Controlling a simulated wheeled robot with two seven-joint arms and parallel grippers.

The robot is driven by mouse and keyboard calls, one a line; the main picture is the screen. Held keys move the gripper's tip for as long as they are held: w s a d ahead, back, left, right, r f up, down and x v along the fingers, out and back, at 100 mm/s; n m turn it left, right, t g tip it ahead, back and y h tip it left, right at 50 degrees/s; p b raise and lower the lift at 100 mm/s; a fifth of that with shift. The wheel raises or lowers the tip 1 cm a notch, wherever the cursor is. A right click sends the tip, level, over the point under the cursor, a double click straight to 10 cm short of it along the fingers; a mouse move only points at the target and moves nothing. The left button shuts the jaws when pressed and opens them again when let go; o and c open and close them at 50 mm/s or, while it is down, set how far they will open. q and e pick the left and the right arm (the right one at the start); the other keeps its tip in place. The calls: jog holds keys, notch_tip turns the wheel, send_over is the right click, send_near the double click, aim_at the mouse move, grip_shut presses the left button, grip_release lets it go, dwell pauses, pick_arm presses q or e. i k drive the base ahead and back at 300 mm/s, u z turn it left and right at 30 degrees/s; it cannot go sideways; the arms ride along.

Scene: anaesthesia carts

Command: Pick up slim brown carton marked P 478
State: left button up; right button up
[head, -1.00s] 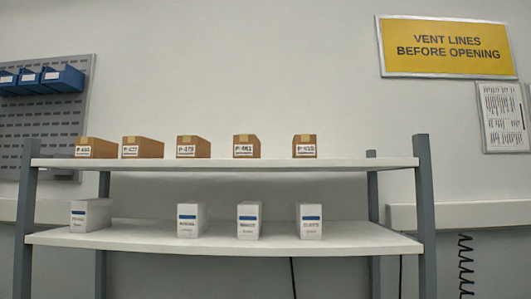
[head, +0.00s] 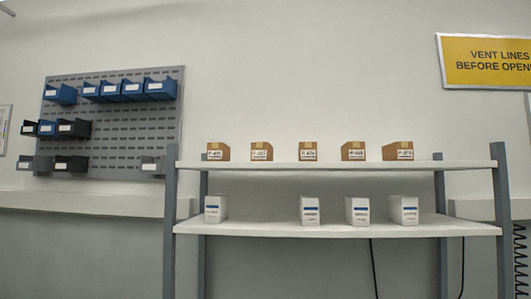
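Several small brown cartons stand in a spaced row on the top board of a shelf rack (head: 340,167). The middle carton (head: 307,151) has a white label that seems to read P-478, though the print is blurred. It stands upright with free gaps on both sides. Neither of my grippers is in view.
Brown cartons (head: 262,151) and (head: 353,151) flank the middle one. White boxes with blue stripes (head: 310,211) stand on the lower board. Grey posts (head: 169,225) bound the rack. A pegboard (head: 120,115) with bins hangs left; a yellow sign (head: 490,60) hangs right.

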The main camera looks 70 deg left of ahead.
aim_at(307, 150)
jog(key=k, duration=0.2)
jog(key=u, duration=1.15)
